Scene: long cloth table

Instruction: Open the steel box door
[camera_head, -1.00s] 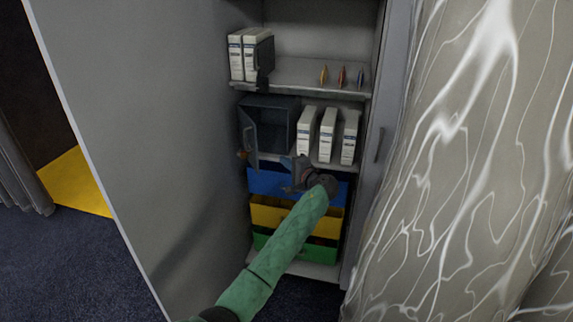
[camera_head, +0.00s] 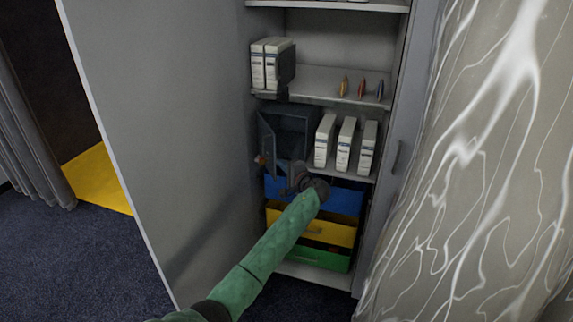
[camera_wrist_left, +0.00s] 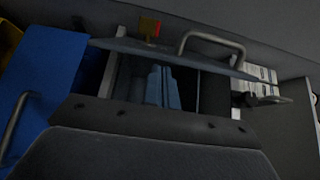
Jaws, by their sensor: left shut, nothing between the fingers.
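The dark steel box (camera_head: 297,119) sits on a cabinet shelf, left of several white binders. Its door (camera_head: 266,142) is swung out to the left and the inside shows. In the left wrist view the door (camera_wrist_left: 120,46) is seen nearly edge-on, with a metal bar handle (camera_wrist_left: 210,38) and a small red-yellow piece (camera_wrist_left: 149,27). My left gripper (camera_head: 292,176) is just below the box opening, near the door's lower free edge. Its fingers (camera_wrist_left: 162,87) look shut and empty in the left wrist view; whether they touch the door I cannot tell. My right gripper is out of view.
Blue (camera_head: 345,200), yellow (camera_head: 338,229) and green (camera_head: 320,258) drawers are stacked below the box. White binders (camera_head: 345,145) stand to its right. The tall cabinet door (camera_head: 170,130) stands open at left, a patterned curtain-like surface (camera_head: 480,170) at right.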

